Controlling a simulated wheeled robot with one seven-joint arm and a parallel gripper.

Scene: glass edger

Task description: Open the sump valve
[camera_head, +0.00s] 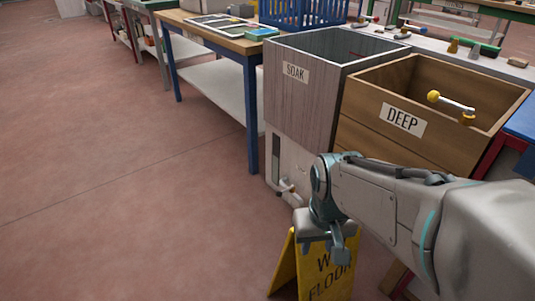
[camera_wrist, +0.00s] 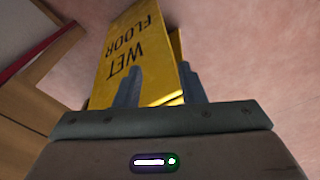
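A small pale valve-like fitting with a short handle (camera_head: 287,186) sticks out low on the white unit (camera_head: 287,158) under the SOAK bin. I take it to be the sump valve; its setting is too small to tell. My gripper (camera_head: 340,245) points down in front and to the right of it, over the yellow wet floor sign (camera_head: 318,278). In the wrist view, my gripper (camera_wrist: 160,86) has its two fingers apart. The sign (camera_wrist: 138,50) shows behind and between them; I cannot tell whether they touch it. The valve is not seen in the wrist view.
The grey SOAK bin (camera_head: 312,105) and the wooden DEEP bin (camera_head: 395,145) stand behind my arm. A yellow-ended tool (camera_head: 452,104) shows in the DEEP bin. A workbench (camera_head: 228,47) with blue legs stands at the back. The floor (camera_head: 120,180) at left is clear.

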